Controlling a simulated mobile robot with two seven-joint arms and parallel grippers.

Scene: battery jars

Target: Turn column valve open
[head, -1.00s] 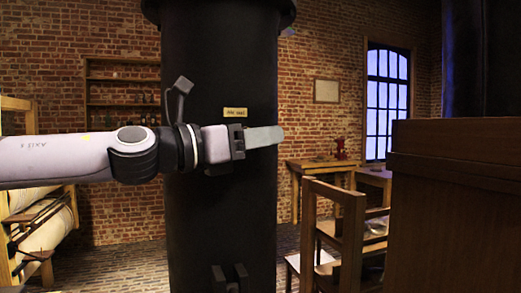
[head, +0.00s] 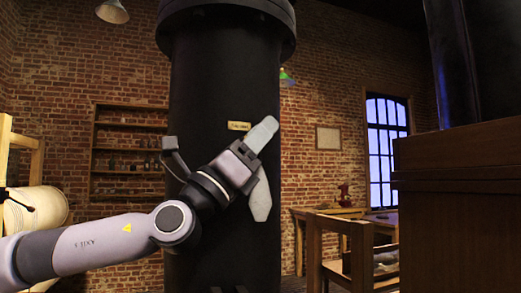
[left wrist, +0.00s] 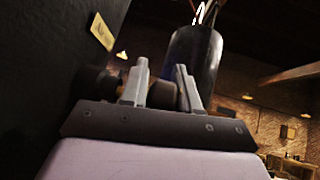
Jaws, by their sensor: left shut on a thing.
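The black column (head: 225,80) stands upright in the middle of the head view, with a small yellowish label (head: 239,126) on it. My left gripper (head: 266,168) is in front of the column below the label, its fingers pointing up right and down. In the left wrist view the two grey fingers (left wrist: 162,88) stand on either side of a dark round fitting, which looks like the column valve (left wrist: 160,93), and are shut on it. The valve's full shape and its angle are hidden by the fingers. The head view does not show the valve clearly. My right gripper is not in view.
A dark wooden cabinet (head: 460,210) stands close on the right, with a dark pillar (head: 475,60) above it. A wooden chair (head: 340,245) is right of the column. Shelves (head: 130,150) are on the brick wall behind. A cream roll (head: 38,208) is at far left.

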